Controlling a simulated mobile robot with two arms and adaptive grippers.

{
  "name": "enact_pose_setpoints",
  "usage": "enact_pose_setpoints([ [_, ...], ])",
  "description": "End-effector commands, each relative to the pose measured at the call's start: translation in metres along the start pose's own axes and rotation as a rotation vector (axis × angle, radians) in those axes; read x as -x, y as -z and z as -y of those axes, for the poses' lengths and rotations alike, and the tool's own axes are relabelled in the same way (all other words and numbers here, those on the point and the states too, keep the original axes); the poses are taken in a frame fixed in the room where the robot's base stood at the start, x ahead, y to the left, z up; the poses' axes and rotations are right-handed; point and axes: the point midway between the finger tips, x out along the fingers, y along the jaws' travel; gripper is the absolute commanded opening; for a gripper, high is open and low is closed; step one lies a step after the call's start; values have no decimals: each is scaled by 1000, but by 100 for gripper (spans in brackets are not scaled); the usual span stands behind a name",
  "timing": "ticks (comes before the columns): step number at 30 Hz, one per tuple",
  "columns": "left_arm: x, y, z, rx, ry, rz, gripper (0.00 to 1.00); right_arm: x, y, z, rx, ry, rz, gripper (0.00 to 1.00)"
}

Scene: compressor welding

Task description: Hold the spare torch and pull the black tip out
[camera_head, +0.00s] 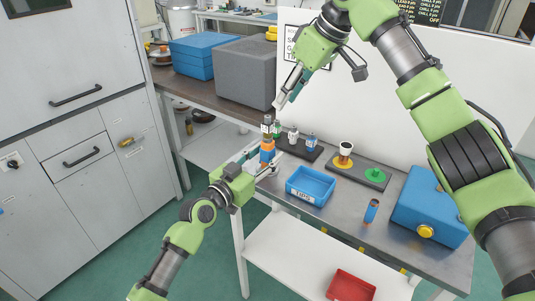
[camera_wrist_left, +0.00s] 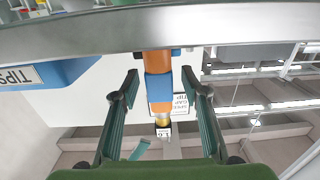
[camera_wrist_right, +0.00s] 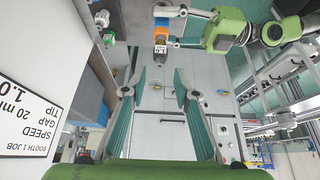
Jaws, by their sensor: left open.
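The orange torch (camera_head: 267,148) with a blue band stands upright near the table's left edge. Its brass neck and black tip (camera_head: 266,128) with a white label are at the top. The tip's label reads 1.6 in the left wrist view (camera_wrist_left: 162,131). My left gripper (camera_head: 262,164) is open, its fingers on either side of the torch; the left wrist view shows gaps on both sides of the blue band (camera_wrist_left: 159,87). My right gripper (camera_wrist_right: 158,82) is open and empty, above the torch in the head view (camera_head: 282,101). It is apart from the tip (camera_wrist_right: 160,49).
A dark rack (camera_head: 300,151) with several labelled tips stands right beside the torch. A blue TIPS bin (camera_head: 311,198), a pad with yellow and green discs (camera_head: 360,172), a blue-orange cylinder (camera_head: 371,211) and a blue box (camera_head: 428,197) occupy the table. A grey block (camera_head: 236,75) stands behind.

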Motion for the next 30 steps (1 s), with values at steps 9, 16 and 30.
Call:
enact_pose_setpoints([
  [9,-11,0,-1,0,0,0,42,0,0,0,0,0,0,28],
  [16,-11,0,-1,1,0,-1,18,0,0,0,0,0,0,28],
  [30,-11,0,-1,1,0,0,0,8,6,-1,9,3,65,38],
])
